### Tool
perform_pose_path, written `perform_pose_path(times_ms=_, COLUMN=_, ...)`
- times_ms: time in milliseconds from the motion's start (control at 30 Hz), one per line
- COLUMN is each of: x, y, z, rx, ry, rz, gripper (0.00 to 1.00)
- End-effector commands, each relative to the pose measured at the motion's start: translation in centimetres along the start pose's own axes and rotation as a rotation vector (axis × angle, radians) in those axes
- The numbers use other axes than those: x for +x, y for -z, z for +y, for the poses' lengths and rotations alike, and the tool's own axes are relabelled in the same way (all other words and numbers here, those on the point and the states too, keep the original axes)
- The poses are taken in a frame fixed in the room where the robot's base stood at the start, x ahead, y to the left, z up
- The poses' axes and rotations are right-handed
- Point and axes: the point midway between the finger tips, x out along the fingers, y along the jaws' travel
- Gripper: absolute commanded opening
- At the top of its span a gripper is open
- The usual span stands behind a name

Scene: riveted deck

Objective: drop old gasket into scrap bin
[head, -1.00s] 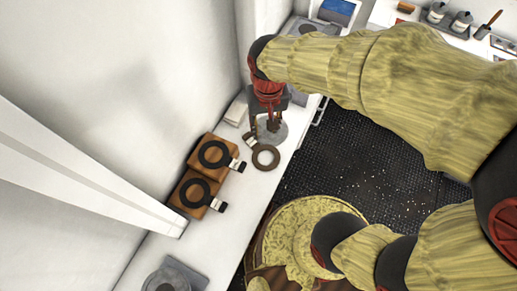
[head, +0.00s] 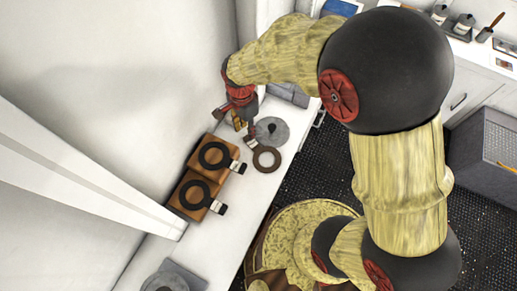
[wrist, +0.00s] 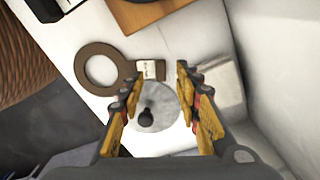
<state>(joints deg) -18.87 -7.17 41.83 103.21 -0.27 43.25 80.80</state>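The old gasket is likely the brown ring (head: 266,159) with a pale-tagged tab, lying flat on the white counter. It also shows in the wrist view (wrist: 85,78), left of my fingers. My gripper (head: 236,124) is above the counter, up and left of the ring in the head view. In the wrist view my gripper (wrist: 159,80) has its fingers apart with nothing held between them. The ring's tag (wrist: 151,69) shows near the left fingertip. No container is clearly marked as the scrap bin.
A grey disc with a dark knob (head: 271,132) lies beside the ring. Two black rings (head: 215,155) (head: 195,195) with tags rest on wooden blocks by the wall. A grey box-like container (head: 485,150) stands at the right. Bottles (head: 463,24) stand on the far counter.

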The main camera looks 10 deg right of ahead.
Motion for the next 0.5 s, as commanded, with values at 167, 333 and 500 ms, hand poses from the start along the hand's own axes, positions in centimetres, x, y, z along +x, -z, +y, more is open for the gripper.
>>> perform_pose_path(times_ms=167, x=2.7, y=0.1, z=-0.1, rx=-0.001, ry=-0.003, rz=0.000, gripper=0.33)
perform_pose_path(times_ms=333, x=4.2, y=0.1, z=-0.2, rx=-0.001, ry=-0.001, rz=0.000, gripper=0.33)
perform_pose_path(times_ms=500, x=4.4, y=0.1, z=-0.2, rx=-0.001, ry=0.001, rz=0.000, gripper=0.33)
